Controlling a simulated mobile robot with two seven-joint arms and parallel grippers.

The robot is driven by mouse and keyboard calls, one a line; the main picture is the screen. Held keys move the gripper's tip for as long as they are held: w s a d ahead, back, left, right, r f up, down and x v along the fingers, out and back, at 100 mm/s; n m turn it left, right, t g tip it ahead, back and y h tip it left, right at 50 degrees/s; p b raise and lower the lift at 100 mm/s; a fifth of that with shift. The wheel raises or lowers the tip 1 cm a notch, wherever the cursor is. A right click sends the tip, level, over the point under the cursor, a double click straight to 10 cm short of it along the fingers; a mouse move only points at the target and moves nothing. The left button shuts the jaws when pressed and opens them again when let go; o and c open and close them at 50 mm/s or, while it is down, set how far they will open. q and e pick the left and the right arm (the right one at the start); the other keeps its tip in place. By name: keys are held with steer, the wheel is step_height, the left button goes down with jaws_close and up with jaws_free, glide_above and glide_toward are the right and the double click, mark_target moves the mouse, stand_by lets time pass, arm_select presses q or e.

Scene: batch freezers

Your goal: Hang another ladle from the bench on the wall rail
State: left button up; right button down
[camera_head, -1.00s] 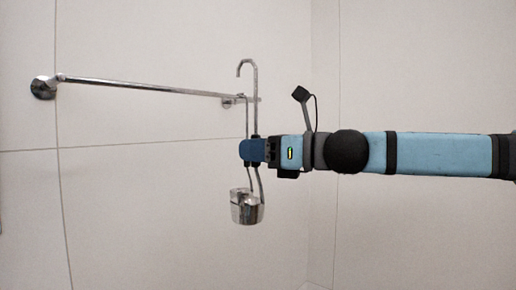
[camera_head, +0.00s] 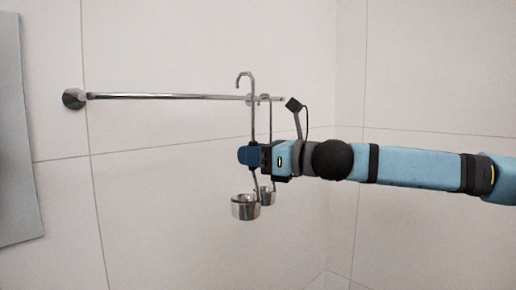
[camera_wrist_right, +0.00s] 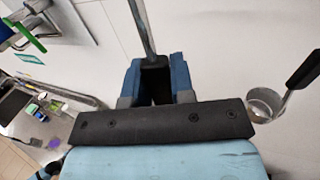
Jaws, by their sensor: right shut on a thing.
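My right gripper (camera_head: 250,156) is shut on the handle of a steel ladle. The held ladle (camera_head: 245,207) is upright, its hook above the height of the wall rail (camera_head: 165,96) and its cup below the gripper. It appears in front of the rail; contact cannot be told. A second ladle (camera_head: 268,195) hangs near the rail's right end, partly hidden behind my gripper. In the right wrist view, a handle (camera_wrist_right: 140,25) runs between the blue fingers (camera_wrist_right: 155,82). A ladle cup with a dark handle shows at the right there; which ladle is unclear. My left gripper is out of view.
The rail is fixed to a pale tiled wall (camera_head: 180,50), and its left part is bare. A grey panel (camera_head: 18,140) stands at the left edge. The right wrist view shows several small coloured items (camera_wrist_right: 45,108) at the far left, away from the gripper.

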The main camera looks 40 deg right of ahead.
steer(key=shift+w, duration=0.55)
steer(key=shift+w+a+f, duration=0.1)
steer(key=shift+w, duration=0.95)
arm_select(q)
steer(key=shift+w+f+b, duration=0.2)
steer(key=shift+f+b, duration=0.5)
steer(key=shift+b, duration=0.25)
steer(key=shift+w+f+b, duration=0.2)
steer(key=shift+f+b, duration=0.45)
steer(key=shift+b, duration=0.25)
arm_select(e)
steer(key=shift+w+a+f, duration=0.1)
steer(key=shift+w+f, duration=0.35)
steer(key=shift+w, duration=0.35)
steer(key=shift+w+a+f, duration=0.1)
steer(key=shift+w+f, duration=0.35)
steer(key=shift+w, duration=0.35)
steer(key=shift+w+a+f, duration=0.1)
steer(key=shift+w+f, duration=0.35)
steer(key=shift+w, duration=0.35)
